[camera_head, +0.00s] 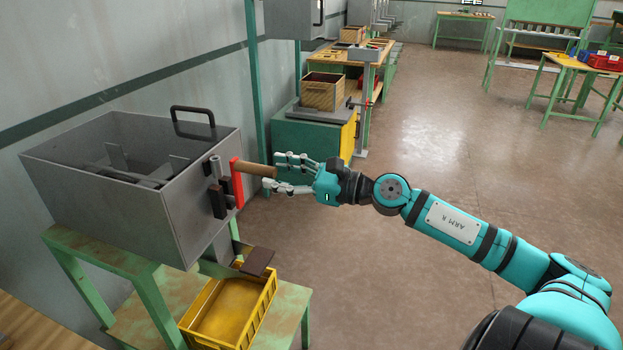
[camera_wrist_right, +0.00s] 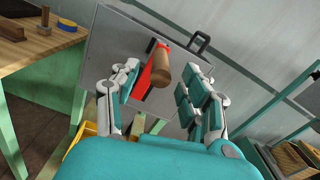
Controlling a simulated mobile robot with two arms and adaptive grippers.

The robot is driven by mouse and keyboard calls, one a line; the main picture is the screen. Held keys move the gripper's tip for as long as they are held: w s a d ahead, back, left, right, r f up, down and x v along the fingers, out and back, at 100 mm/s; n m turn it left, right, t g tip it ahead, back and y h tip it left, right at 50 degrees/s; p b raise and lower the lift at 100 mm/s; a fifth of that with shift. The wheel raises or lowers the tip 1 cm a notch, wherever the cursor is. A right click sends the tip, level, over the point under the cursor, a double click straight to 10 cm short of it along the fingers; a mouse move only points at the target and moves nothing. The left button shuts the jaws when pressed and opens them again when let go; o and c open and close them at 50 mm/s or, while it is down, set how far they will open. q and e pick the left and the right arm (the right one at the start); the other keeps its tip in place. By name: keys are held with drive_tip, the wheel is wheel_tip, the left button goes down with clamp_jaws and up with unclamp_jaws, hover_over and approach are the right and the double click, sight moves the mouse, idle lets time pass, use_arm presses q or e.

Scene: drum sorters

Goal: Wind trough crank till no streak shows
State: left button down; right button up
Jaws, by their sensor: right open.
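The trough (camera_head: 100,190) is a grey metal box with a dark interior and paddle-like parts inside, standing on a green stand. Its crank has a red arm (camera_head: 236,183) and a brown wooden handle (camera_head: 254,168) sticking out to the right. My right gripper (camera_head: 284,174) is open at the free end of the handle. In the right wrist view the handle (camera_wrist_right: 163,68) lies between the spread fingers (camera_wrist_right: 158,95), with no clear contact. I cannot make out a streak in the trough. My left gripper is not in view.
A yellow crate (camera_head: 222,318) stands below the trough, under a brown flap (camera_head: 258,262). A black handle (camera_head: 193,110) rises from the trough's back edge. Benches with wooden boxes (camera_head: 324,92) stand behind. The floor to the right is clear.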

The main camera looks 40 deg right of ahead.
drive_tip(key=v, duration=0.6)
drive_tip(key=shift+s+d, duration=0.2)
drive_tip(key=shift+s, duration=0.15)
